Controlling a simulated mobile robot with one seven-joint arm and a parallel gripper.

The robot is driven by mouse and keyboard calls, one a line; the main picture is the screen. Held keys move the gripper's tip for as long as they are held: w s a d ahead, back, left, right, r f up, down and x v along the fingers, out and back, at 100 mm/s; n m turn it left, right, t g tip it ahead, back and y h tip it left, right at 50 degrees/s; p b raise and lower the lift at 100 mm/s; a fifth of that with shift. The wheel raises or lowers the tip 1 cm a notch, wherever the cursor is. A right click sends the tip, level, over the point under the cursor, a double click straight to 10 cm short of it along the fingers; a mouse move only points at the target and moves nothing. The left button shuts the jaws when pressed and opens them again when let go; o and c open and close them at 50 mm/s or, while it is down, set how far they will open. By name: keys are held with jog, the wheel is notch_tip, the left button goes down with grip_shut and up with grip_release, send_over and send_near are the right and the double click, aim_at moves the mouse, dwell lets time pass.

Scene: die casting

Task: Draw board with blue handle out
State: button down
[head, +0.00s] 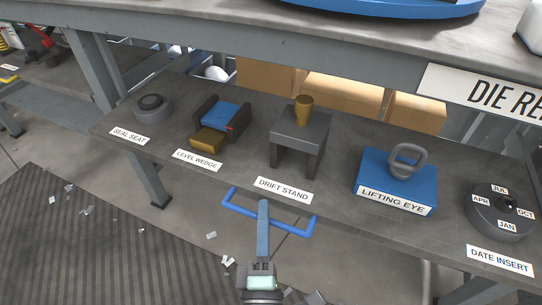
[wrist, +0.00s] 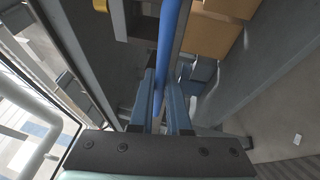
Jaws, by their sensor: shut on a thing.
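The blue handle (head: 289,230) is a wide U-shaped bar at the front edge of the labelled bench, below the DRIFT STAND label. My gripper (head: 263,206) is shut on the middle of its bar, reaching up from the bottom of the head view. In the wrist view the blue bar (wrist: 171,42) runs down from the top edge to between the two fingers of my gripper (wrist: 165,80).
The bench top (head: 238,172) holds a seal seat (head: 152,106), level wedge (head: 222,120), drift stand (head: 300,130), lifting eye (head: 398,180) and date insert (head: 500,212). A higher shelf (head: 350,50) overhangs behind. The floor (head: 190,245) in front has scattered scraps and a ribbed mat (head: 80,240).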

jog(key=shift+s+a+f, duration=0.1)
jog(key=shift+s+a, duration=0.1)
jog(key=shift+s, duration=0.6)
jog(key=shift+s+a, duration=0.3)
jog(key=shift+s, duration=0.65)
jog(key=shift+s+a, duration=0.3)
jog(key=shift+s, duration=0.65)
jog(key=shift+s+a+p, duration=0.35)
jog(key=shift+s, duration=0.55)
